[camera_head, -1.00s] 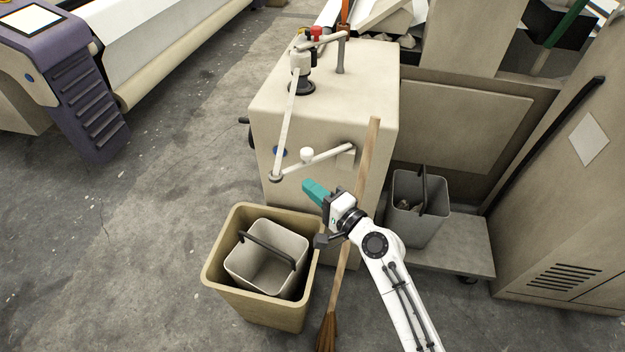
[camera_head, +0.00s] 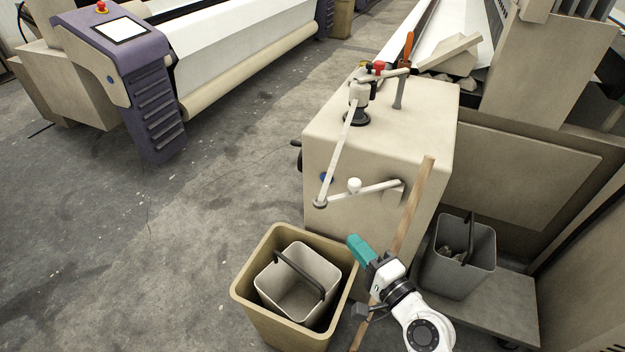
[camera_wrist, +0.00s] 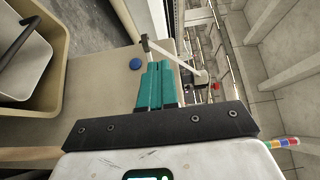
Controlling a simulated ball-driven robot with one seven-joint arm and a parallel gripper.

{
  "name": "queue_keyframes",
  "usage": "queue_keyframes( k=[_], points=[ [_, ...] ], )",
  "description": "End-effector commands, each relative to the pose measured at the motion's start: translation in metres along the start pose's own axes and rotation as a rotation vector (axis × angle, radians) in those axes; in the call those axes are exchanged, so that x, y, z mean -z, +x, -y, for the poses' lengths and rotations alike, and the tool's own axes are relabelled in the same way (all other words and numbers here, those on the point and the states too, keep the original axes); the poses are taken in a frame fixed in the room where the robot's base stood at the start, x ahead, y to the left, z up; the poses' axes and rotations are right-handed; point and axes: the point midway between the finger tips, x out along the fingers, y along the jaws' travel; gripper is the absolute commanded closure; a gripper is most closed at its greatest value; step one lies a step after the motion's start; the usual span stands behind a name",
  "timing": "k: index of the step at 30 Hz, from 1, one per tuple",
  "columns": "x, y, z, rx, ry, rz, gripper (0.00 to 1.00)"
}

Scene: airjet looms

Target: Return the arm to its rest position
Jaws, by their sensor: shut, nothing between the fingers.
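My gripper (camera_head: 356,247) shows at the lower middle of the head view, with teal fingers closed together and nothing between them. It is in front of the beige machine cabinet (camera_head: 335,160) and just right of the tan bin's upper rim. In the wrist view the teal fingers (camera_wrist: 157,86) lie side by side against the cabinet face, with a blue button (camera_wrist: 136,64) beside them. My white arm comes up from the bottom edge of the head view. A wooden broom handle (camera_head: 413,208) stands close behind my gripper and wrist.
A tan bin (camera_head: 240,292) holding a smaller grey bucket (camera_head: 262,283) stands left of my gripper. Another grey bucket (camera_head: 440,275) sits on a low platform (camera_head: 505,315) at right. A white linkage (camera_head: 338,150) juts from the cabinet. Open floor (camera_head: 190,220) lies left.

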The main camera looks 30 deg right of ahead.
Motion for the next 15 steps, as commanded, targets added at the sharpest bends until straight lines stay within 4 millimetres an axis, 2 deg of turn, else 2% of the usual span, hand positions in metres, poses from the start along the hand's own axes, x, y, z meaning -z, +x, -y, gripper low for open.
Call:
queue_keyframes(
  k=[5, 8, 11, 15],
  points=[
    [-0.001, 0.0, -0.001, -0.005, -0.007, 0.006, 1.0],
    [-0.011, -0.003, -0.006, -0.044, -0.067, 0.052, 1.0],
    [-0.032, -0.011, -0.02, -0.137, -0.208, 0.16, 1.0],
    [-0.06, -0.042, -0.056, -0.347, -0.499, 0.383, 1.0]
  ],
)
